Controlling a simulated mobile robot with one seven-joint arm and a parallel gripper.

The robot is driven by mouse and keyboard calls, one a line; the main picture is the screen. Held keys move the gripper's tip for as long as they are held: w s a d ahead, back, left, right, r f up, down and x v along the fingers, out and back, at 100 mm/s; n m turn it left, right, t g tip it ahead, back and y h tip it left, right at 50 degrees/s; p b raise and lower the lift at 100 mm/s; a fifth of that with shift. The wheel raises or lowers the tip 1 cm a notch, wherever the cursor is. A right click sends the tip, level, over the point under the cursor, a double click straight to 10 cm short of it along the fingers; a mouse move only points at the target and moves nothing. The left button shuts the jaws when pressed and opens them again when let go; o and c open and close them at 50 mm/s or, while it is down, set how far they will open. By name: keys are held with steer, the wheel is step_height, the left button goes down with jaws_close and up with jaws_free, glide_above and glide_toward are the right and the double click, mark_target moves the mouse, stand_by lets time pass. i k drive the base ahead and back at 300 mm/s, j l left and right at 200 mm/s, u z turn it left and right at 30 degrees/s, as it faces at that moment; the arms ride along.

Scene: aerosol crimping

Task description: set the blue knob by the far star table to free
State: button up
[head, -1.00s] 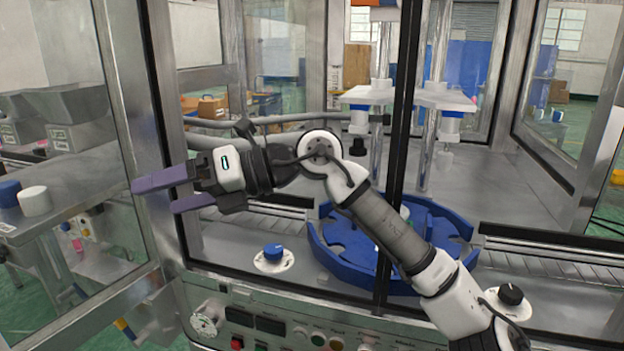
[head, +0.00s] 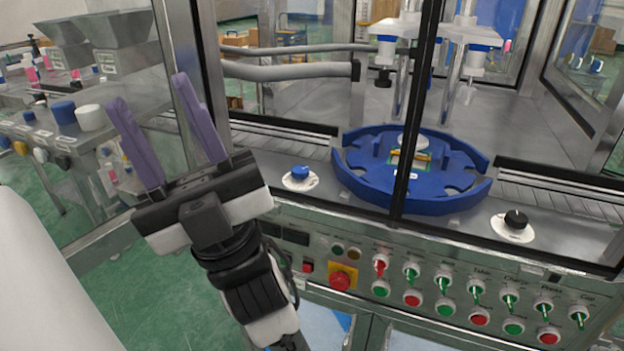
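The blue knob (head: 300,172) sits on a round white dial plate on the steel ledge, left of the blue star table (head: 470,200). The dial's marks are too small to read. My gripper (head: 158,95) is in the left part of the view, left of the blue knob and apart from it. Its two purple fingers point up and stand wide apart with nothing between them. The star table is partly hidden by a dark upright frame post.
A black knob (head: 516,219) sits on a similar plate at the right. A control panel (head: 350,250) with several buttons and switches lies below the ledge. A blue cap (head: 64,112) and a white cap (head: 91,117) stand on the left bench. Dark frame posts and glass panes border the machine.

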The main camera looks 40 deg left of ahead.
mark_target(299, 173)
steer(key=i+l+u, duration=0.4)
steer(key=l, duration=0.3)
steer(key=u, duration=1.15)
